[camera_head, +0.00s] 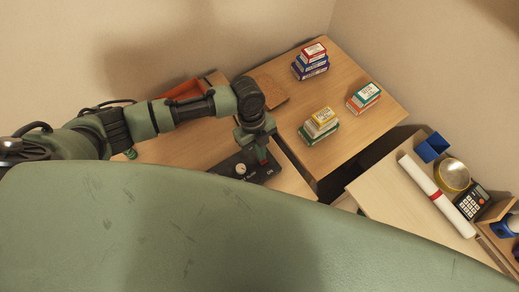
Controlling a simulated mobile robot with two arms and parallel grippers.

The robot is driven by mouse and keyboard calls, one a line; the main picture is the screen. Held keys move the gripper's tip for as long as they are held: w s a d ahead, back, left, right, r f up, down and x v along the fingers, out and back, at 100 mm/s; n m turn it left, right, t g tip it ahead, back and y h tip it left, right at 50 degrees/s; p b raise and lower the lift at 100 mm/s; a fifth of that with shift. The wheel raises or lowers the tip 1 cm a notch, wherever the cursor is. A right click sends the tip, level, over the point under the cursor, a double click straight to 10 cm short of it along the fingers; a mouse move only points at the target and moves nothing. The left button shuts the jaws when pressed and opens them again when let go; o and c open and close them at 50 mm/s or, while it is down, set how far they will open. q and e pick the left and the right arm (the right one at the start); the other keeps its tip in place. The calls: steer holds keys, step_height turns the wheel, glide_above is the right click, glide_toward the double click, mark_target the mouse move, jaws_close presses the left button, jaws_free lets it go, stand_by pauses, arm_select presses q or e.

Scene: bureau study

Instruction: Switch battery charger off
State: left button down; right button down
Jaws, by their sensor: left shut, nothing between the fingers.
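The battery charger (258,174) is a black box with a pale round knob (240,169) and white lettering, one word reading "ON" near its right end. It sits on the wooden desk, and its near side is hidden behind my own green body. My left gripper (263,161) points down over the charger's far edge, right of the knob. It is shut, with nothing visible held. A small red part shows at its fingertips; I cannot tell whether it belongs to the charger or whether the fingers touch it. My right gripper is out of view.
Stacked small boxes (311,66) stand on the wooden surface (345,150) behind. An orange-red object (184,89) lies behind my left arm. At right, a desk holds a white roll (430,188), calculator (472,202), brass bowl (453,174) and blue holder (432,148).

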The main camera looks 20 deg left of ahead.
arm_select(q)
steer(key=b+v, duration=0.1)
steer(key=v, duration=0.6)
steer(key=shift+r, duration=0.4)
steer(key=shift+a, duration=0.1)
